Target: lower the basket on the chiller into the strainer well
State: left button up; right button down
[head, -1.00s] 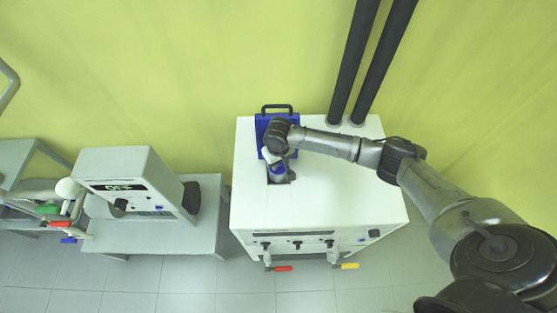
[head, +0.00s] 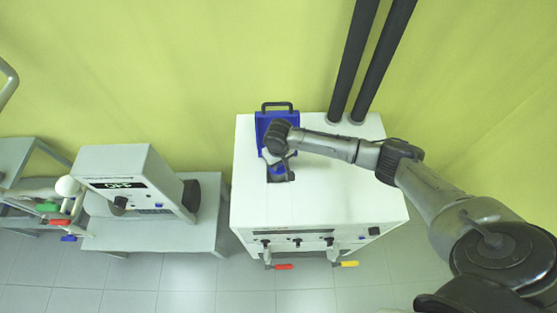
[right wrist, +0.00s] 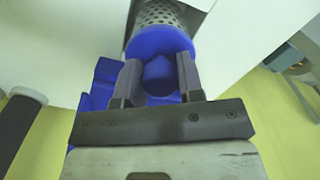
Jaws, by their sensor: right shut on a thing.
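The chiller (head: 340,200) is a white box with a flat top. Its strainer well shows as a dark square opening (head: 290,178) in the top, partly covered by my right gripper (head: 279,170). The basket (right wrist: 160,42) is a perforated metal cylinder with a blue cap and blue knob. In the right wrist view my right gripper (right wrist: 156,80) is shut on the knob, with a finger on each side. Perforated wall shows beyond the cap; how deep the basket sits is hidden. My left gripper is not in view.
A blue panel with a black handle (head: 277,106) stands at the well's back edge. Two black pipes (head: 370,60) rise from the chiller's back right. Red (head: 283,267) and yellow (head: 349,264) valve handles are at its front. A grey instrument (head: 125,180) stands on a table to the left.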

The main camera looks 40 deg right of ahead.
aim_at(279, 169)
jog(key=shift+f, duration=0.6)
jog(key=shift+f, duration=0.2)
jog(key=shift+f+b, duration=0.4)
jog(key=shift+f, duration=0.1)
jog(key=shift+f+b, duration=0.45)
jog(key=shift+f, duration=0.55)
jog(key=shift+f, duration=0.15)
jog(key=shift+f, duration=0.25)
jog(key=shift+f, duration=0.35)
jog(key=shift+f, duration=0.1)
dwell(0.3)
